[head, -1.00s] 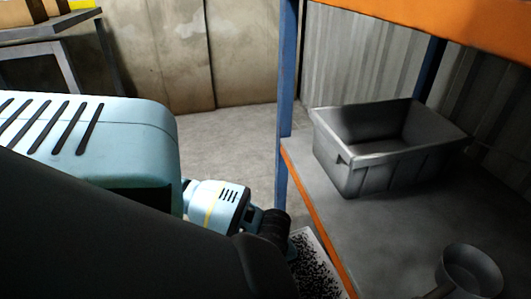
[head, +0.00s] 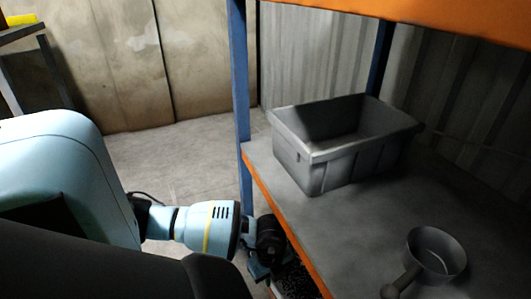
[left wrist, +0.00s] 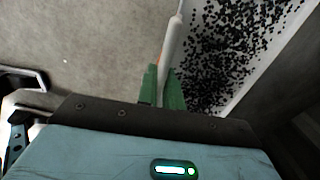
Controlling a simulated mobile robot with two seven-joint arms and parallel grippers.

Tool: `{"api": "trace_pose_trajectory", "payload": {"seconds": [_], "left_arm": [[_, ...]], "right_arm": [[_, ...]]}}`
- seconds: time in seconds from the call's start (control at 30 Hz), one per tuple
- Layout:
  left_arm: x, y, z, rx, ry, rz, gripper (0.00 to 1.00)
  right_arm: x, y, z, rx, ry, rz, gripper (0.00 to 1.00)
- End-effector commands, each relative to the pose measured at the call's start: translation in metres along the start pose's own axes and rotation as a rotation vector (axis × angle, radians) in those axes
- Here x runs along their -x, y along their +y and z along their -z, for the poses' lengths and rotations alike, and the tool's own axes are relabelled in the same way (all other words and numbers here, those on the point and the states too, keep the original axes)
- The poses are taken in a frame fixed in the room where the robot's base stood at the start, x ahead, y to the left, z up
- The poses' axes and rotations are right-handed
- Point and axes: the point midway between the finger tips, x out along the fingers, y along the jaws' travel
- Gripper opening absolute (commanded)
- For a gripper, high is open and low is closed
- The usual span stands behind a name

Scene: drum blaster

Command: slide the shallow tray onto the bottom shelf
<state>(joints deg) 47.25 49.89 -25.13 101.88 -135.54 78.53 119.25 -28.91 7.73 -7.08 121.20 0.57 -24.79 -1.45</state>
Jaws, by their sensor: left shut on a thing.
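The shallow tray (left wrist: 235,45) is pale, with black granules scattered over its floor, in the left wrist view. My left gripper (left wrist: 162,88) has green fingers shut on its near raised rim. In the head view the left gripper (head: 262,262) is low beside the rack's blue post, and only a dark speckled strip of the tray (head: 292,280) shows, at the outer side of the orange shelf edge and lower than it. The rest of the tray is hidden by that edge. The bottom shelf's surface is not clearly in view. My right gripper is not in view.
The visible rack shelf (head: 345,225) has an orange front beam (head: 285,220) and a blue corner post (head: 240,100). Open floor (head: 175,165) lies left of the rack.

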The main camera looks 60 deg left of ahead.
Motion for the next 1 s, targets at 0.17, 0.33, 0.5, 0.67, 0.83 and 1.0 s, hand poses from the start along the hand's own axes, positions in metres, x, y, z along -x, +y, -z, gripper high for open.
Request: {"api": "trace_pose_trajectory", "payload": {"seconds": [0.17,0.33,0.5,0.67,0.83,1.0], "left_arm": [[0.0,-0.0036,0.0002,-0.001,0.0,0.005,0.0],[0.0,-0.0035,0.0001,-0.001,0.0,0.005,0.0],[-0.0003,-0.0029,0.0001,-0.001,0.0,0.004,0.26],[-0.0008,-0.0022,0.0001,-0.001,-0.001,0.002,0.33],[-0.0023,-0.0001,0.0,0.0,-0.001,-0.005,0.33],[0.0021,-0.0019,-0.0038,-0.001,-0.002,-0.003,0.33]], "right_arm": [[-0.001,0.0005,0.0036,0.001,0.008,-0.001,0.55],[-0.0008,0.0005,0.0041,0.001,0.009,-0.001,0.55],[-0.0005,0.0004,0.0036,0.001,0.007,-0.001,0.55],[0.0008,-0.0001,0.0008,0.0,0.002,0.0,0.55],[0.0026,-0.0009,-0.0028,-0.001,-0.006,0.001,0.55],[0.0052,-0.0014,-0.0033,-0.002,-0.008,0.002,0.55]]}}
